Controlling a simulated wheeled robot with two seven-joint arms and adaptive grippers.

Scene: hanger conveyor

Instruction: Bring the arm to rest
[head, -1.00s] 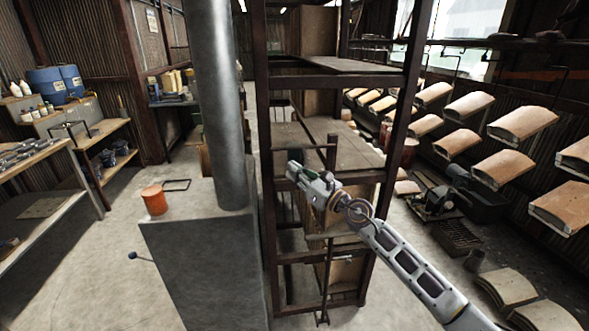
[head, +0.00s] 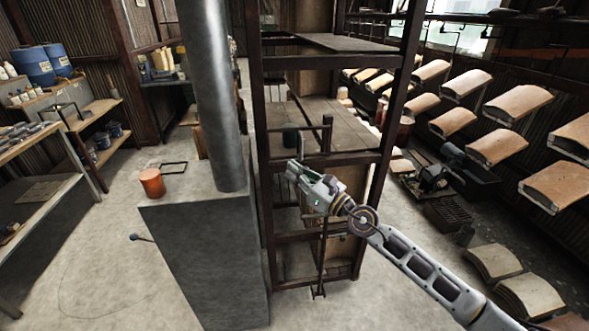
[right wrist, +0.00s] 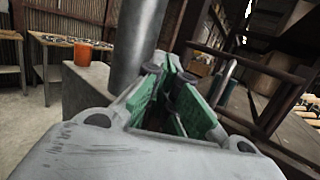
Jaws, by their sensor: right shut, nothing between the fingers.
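My right arm reaches in from the lower right in the head view. Its gripper (head: 293,168) is in front of the dark metal rack, at about the height of a shelf, with nothing held. In the right wrist view the green-padded fingers (right wrist: 180,75) come together and no object shows between them. From the head view I cannot tell whether the gripper touches the rack or is just in front of it. My left gripper is in neither current view.
The rack (head: 262,150) stands beside a grey block (head: 195,245) with a thick post (head: 207,100). An orange pot (head: 151,183) sits on the block. Curved tan panels (head: 515,103) hang along the right. Workbenches (head: 45,190) stand left, with open floor in between.

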